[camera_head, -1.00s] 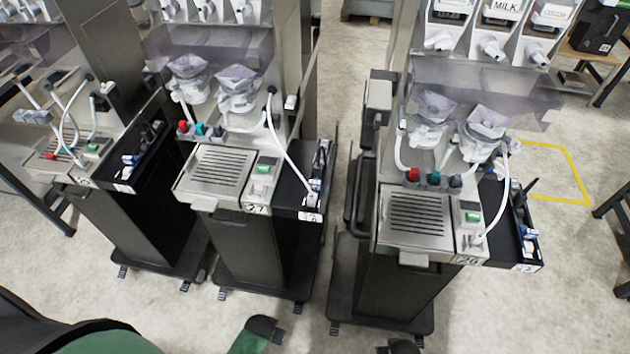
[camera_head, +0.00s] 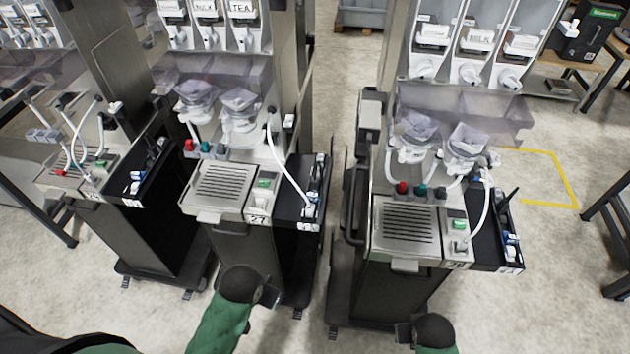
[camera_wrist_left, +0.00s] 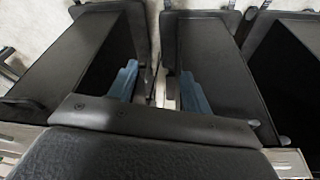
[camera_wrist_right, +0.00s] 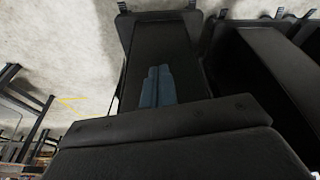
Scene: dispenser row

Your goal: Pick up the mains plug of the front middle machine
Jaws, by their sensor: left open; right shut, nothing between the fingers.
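The front middle machine (camera_head: 221,188) carries a tag reading 27. A narrow black side tray (camera_head: 289,202) is fixed to its right side. Small white and blue items (camera_head: 308,211) lie at the tray's front end, and a white hose runs down to them. They are too small to tell which is the mains plug. My left gripper (camera_head: 269,293) is in front of and below the tray, apart from it. In the left wrist view its blue fingers (camera_wrist_left: 160,88) are spread and empty. My right gripper (camera_head: 405,333) is low before the right machine; its fingers (camera_wrist_right: 158,86) are together.
The right machine (camera_head: 405,225) and the left machine (camera_head: 85,175) stand on either side, each with a similar black tray. A floor gap separates the middle and right machines. A yellow floor marking (camera_head: 565,178) and tables are at the right.

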